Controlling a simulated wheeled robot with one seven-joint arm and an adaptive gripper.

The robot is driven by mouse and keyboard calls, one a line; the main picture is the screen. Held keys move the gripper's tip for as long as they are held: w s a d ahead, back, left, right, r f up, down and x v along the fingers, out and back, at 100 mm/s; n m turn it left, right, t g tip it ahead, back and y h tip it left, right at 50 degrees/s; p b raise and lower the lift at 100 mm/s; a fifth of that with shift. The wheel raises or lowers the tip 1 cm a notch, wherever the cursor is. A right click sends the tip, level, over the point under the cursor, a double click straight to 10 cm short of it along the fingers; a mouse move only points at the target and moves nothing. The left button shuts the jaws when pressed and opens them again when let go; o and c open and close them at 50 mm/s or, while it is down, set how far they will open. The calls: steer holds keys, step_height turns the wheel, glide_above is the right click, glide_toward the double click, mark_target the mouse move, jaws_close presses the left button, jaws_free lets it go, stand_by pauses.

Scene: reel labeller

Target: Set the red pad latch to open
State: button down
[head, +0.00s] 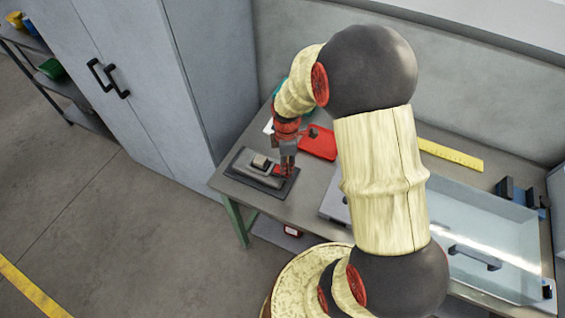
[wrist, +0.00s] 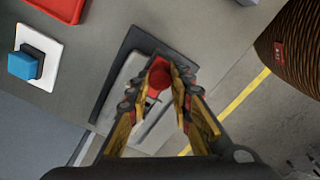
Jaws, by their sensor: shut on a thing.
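The reel labeller (head: 256,172) is a grey device on a dark base plate at the table's left end. In the wrist view its light grey body (wrist: 123,87) lies under my gripper. The red pad latch (wrist: 159,76) shows as a red piece between my fingertips. My gripper (wrist: 162,88) is shut on it, with a finger on each side. In the head view my gripper (head: 287,167) reaches down onto the labeller's right end. The fingers partly hide the latch, and I cannot tell its exact setting.
A red tray (head: 318,142) lies behind the labeller. A blue block (wrist: 25,64) sits on a white plate (wrist: 47,45). A clear-topped case (head: 490,235) with a handle fills the table's right part. A grey cabinet (head: 150,80) stands at left.

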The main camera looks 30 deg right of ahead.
steer(key=c, duration=1.7)
jaws_free()
steer(key=shift+s+d, duration=0.15)
steer(key=shift+s, duration=0.1)
steer(key=shift+c, duration=0.2)
steer(key=shift+o, duration=0.8)
steer(key=shift+w, duration=0.1)
step_height(320, 180, up, 12)
